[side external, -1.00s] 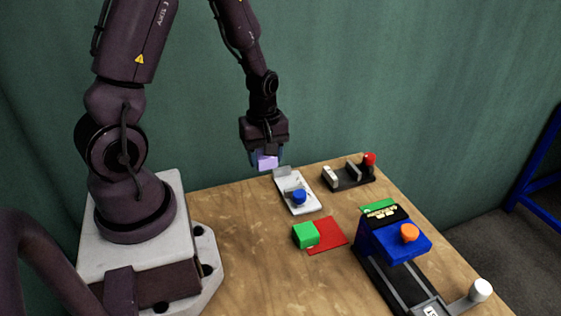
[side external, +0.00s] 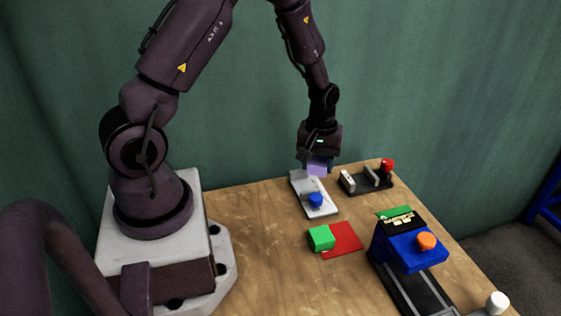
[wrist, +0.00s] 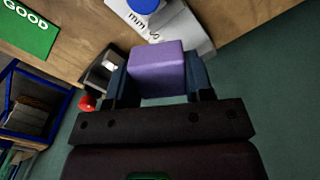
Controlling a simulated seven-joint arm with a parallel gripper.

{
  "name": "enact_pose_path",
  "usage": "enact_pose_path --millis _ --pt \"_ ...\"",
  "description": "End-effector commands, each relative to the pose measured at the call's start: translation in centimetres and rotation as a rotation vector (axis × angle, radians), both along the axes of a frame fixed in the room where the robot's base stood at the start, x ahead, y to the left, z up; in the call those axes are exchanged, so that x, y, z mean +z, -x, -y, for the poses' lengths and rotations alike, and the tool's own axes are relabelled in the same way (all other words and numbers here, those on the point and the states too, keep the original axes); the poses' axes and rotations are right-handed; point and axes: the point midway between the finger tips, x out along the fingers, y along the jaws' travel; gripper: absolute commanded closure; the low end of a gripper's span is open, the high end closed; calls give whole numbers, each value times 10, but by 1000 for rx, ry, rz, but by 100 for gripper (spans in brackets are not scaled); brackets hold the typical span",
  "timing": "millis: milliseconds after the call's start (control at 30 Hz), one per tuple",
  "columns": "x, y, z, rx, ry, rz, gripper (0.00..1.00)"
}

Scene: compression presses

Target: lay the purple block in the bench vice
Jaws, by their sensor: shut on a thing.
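The purple block (side external: 318,169) is held between the blue fingers of my gripper (side external: 314,160), in the air above the back of the table. In the wrist view the purple block (wrist: 156,69) sits squarely between both fingers. What looks like the bench vice (side external: 365,181) is a small dark fixture with a pale jaw block, a dark block and a red knob. It stands at the back right, to the right of my gripper. In the wrist view the vice (wrist: 103,72) is partly hidden behind the left finger.
A white device with a blue knob (side external: 316,199) lies below my gripper. A blue press with an orange knob (side external: 425,241) stands at the right front, by a green GOOD mat (wrist: 27,31).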

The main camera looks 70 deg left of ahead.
Motion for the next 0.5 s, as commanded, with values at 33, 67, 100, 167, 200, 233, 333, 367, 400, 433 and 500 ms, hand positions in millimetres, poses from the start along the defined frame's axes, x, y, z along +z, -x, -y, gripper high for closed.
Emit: enact_pose_path --millis 33,67,100,167,200,233,333,367,400,433,500 --pt "-7 -20 0 -96 -1 -1 78" --pt "-9 -31 -1 -158 0 -1 78" --pt "-12 -45 -1 -242 0 -1 78" --pt "-15 -65 -2 -370 0 -1 78" --pt "-16 -77 -1 -456 0 0 78" --pt "-16 -87 -1 -519 0 0 78" --pt "-11 -112 -3 -716 -1 1 78" --pt "-8 -117 -4 -767 -1 1 78" --pt "-3 -124 -5 -827 -1 3 78" --pt "1 -127 -5 -867 -1 3 78" --pt "4 -128 -6 -940 1 0 78"
